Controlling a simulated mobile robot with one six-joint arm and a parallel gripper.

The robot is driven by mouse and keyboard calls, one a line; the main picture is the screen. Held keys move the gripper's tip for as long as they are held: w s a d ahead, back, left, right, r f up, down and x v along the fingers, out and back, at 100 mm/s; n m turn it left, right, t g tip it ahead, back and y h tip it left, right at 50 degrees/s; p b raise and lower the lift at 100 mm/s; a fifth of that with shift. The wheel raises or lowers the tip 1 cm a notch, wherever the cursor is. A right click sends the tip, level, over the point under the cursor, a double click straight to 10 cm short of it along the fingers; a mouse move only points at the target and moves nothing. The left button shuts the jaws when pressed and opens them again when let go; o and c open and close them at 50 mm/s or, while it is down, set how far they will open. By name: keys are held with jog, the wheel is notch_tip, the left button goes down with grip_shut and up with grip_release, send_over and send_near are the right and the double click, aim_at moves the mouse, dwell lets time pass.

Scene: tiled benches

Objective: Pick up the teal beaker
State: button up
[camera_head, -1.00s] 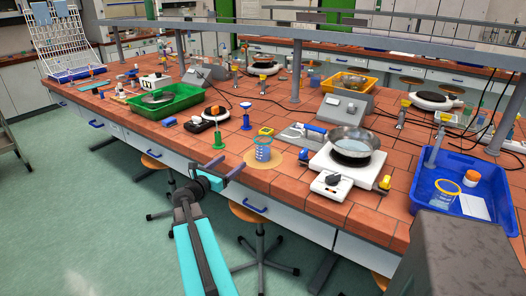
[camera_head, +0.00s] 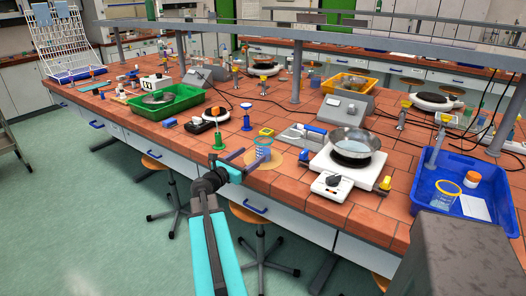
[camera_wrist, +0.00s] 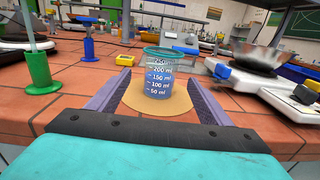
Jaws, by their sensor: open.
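The teal beaker (camera_wrist: 159,76) is clear, with a teal rim and white volume marks. It stands upright on a round tan mat (camera_wrist: 179,101) near the bench's front edge, and it also shows in the head view (camera_head: 263,148). My gripper (camera_wrist: 156,84) is open. In the wrist view its two purple-grey fingers point forward, one on each side of the beaker's lower part. In the head view my gripper (camera_head: 243,156) reaches over the bench edge, close to the beaker. I cannot tell whether either finger touches it.
A white hot plate (camera_head: 345,170) with a metal pan stands just right of the beaker. Green (camera_head: 217,143) and blue (camera_head: 247,122) stands are to its left and behind. A blue tray (camera_head: 424,190) is farther right. Stools stand below the front edge.

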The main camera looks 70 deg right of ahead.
aim_at(258, 150)
jog(key=p+x, duration=0.1)
jog(key=x, duration=0.5)
jog(key=shift+d, duration=0.35)
jog(key=shift+s+d, duration=0.25)
jog(key=shift+d, duration=0.2)
jog(key=shift+p+x, duration=1.05)
jog(key=shift+x, duration=1.55)
jog(key=shift+s, duration=0.1)
jog(key=c, duration=1.3)
jog(key=shift+r, duration=0.2)
